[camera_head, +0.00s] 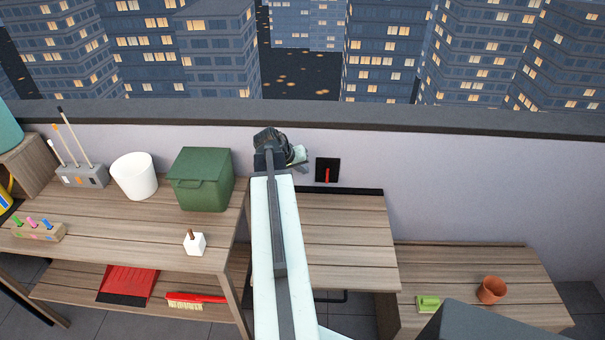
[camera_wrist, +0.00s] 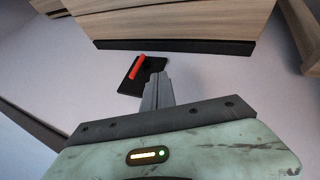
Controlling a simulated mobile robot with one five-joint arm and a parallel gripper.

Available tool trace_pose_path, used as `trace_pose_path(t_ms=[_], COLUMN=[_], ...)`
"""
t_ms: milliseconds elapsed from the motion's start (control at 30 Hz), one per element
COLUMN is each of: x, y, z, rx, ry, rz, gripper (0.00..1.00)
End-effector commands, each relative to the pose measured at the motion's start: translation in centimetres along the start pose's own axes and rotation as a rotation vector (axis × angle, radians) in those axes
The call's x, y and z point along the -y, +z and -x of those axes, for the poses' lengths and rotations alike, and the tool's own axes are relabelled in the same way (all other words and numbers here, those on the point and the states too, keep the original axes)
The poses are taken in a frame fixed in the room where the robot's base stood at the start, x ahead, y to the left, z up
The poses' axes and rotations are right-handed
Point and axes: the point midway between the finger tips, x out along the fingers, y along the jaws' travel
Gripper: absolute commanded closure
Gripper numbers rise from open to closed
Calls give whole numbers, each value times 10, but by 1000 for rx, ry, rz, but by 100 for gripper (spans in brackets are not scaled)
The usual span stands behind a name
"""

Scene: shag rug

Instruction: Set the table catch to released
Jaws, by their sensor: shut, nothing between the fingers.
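The table catch is a black square plate (camera_head: 327,170) with a small red lever (camera_head: 327,175), mounted on the pale wall just above the back edge of the slatted wooden table (camera_head: 345,240). In the head view the lever points down. My gripper (camera_head: 299,157) is just left of the plate, at the end of my raised arm. In the wrist view the fingers (camera_wrist: 157,80) are shut and empty, overlapping the edge of the black plate (camera_wrist: 128,88) beside the red lever (camera_wrist: 138,68). I cannot tell whether they touch the plate.
A workbench (camera_head: 120,240) at left bears a green bin (camera_head: 203,180), a white pot (camera_head: 134,176) and a white block (camera_head: 195,244). A lower bench (camera_head: 460,265) at right bears a terracotta pot (camera_head: 491,290) and a green item (camera_head: 428,303). The wall right of the catch is clear.

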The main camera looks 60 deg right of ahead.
Motion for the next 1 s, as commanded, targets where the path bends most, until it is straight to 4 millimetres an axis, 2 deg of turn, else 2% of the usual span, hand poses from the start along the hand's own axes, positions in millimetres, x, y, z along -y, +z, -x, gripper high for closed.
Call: trace_pose_path(t_ms=[33, 233, 300, 500, 1000], x=[4, 3, -15, -34, -35], y=[3, 3, 0, 0, 0], z=[-21, -62, -58, -67, -67], rx=[1, 2, 2, 2, 0], ry=[1, 0, 1, 0, -8], rz=[-1, -2, -3, -2, -2], gripper=[100, 100, 100, 100, 100])
